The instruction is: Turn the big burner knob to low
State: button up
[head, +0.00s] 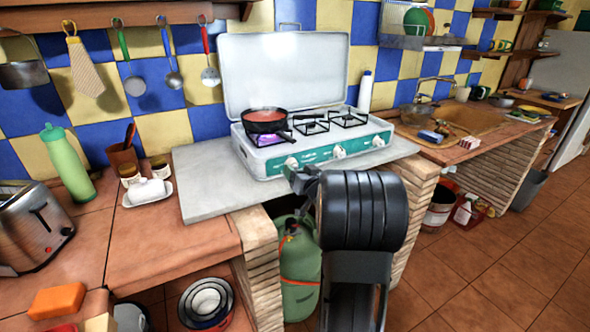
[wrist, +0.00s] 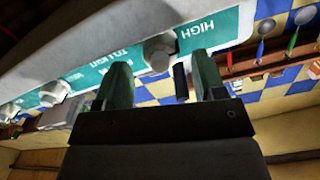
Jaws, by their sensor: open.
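The white stove (head: 258,165) has a green front panel with three white knobs. The left knob (head: 291,163) is below the burner holding a dark pan (head: 265,122), with a purple flame beneath. The middle knob (head: 339,152) and right knob (head: 378,142) sit further along. My gripper (head: 302,178) is open at the left knob, partly hidden by my arm. In the wrist view my open gripper (wrist: 161,66) has the left knob (wrist: 158,53) between its fingertips, with clear gaps at both sides. A "HIGH" label is beside it. Which knob is the big burner's cannot be told.
The stove lid (head: 284,70) stands open behind the burners. A green gas bottle (head: 299,270) is under the counter behind my arm. A butter dish (head: 148,191) and a toaster (head: 33,225) stand left.

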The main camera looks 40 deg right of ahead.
jog(key=shift+w+d, duration=0.15)
jog(key=shift+w, duration=0.9)
jog(key=c, duration=0.9)
